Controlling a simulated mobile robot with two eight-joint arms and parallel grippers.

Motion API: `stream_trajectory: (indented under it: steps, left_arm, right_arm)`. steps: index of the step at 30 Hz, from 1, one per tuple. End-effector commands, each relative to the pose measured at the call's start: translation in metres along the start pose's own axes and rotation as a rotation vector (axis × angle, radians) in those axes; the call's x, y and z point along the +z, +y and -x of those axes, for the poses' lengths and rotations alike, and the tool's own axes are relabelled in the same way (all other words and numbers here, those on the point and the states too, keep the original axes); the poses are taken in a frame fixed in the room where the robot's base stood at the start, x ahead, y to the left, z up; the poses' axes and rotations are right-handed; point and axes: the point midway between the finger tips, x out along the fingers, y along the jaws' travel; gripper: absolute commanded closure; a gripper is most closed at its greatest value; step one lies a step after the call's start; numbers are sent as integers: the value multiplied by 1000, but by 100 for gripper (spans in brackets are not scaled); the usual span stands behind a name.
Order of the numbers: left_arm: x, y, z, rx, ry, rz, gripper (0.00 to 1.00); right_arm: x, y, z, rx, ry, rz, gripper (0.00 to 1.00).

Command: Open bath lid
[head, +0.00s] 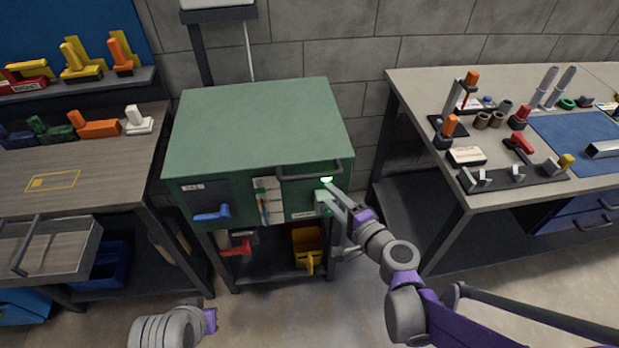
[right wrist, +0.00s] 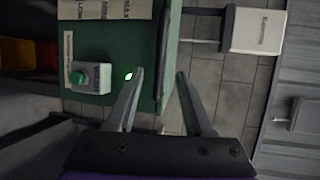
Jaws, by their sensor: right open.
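The bath is a green cabinet with a flat green lid (head: 255,125), which lies closed on top. A dark bar handle (head: 308,174) runs along the lid's front edge, towards the right. My right gripper (head: 324,197) is open in front of the cabinet, near the handle's right end. In the right wrist view its two fingers (right wrist: 160,74) are apart, with the dark handle bar (right wrist: 163,60) showing between or just beyond them. I cannot tell whether they touch it. Only part of my left arm shows at the bottom left; its fingers are not in view.
A green button box (right wrist: 90,77) is on the cabinet front beside the right fingers. A blue handle (head: 212,214) sticks out front left. Red (head: 237,248) and yellow (head: 309,262) handled items sit below. Workbenches stand left (head: 75,180) and right (head: 420,90).

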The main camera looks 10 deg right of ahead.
Motion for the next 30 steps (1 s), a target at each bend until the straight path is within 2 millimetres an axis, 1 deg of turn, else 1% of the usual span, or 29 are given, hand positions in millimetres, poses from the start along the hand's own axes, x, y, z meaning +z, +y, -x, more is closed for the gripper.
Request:
stream_trajectory:
  steps: [5, 12, 15, 18, 22, 30]
  left_arm:
    - [1, 0, -1, 0, 0, 0, 100]
    - [1, 0, -2, 0, -1, 0, 100]
    - [1, 0, -2, 0, -1, 0, 100]
    - [1, 0, -2, 0, -1, 0, 100]
    - [1, 0, -2, 0, -1, 0, 100]
    - [1, 0, -2, 0, -1, 0, 100]
  right_arm:
    - [1, 0, -24, -1, -3, -3, 48]
    - [1, 0, -70, 0, -3, -1, 48]
    - [1, -1, -85, 0, -3, -1, 48]
    - [1, -1, -96, 0, -2, -1, 48]
    - [1, 0, -104, 0, -2, -1, 48]
    - [1, -1, -105, 0, -2, -1, 48]
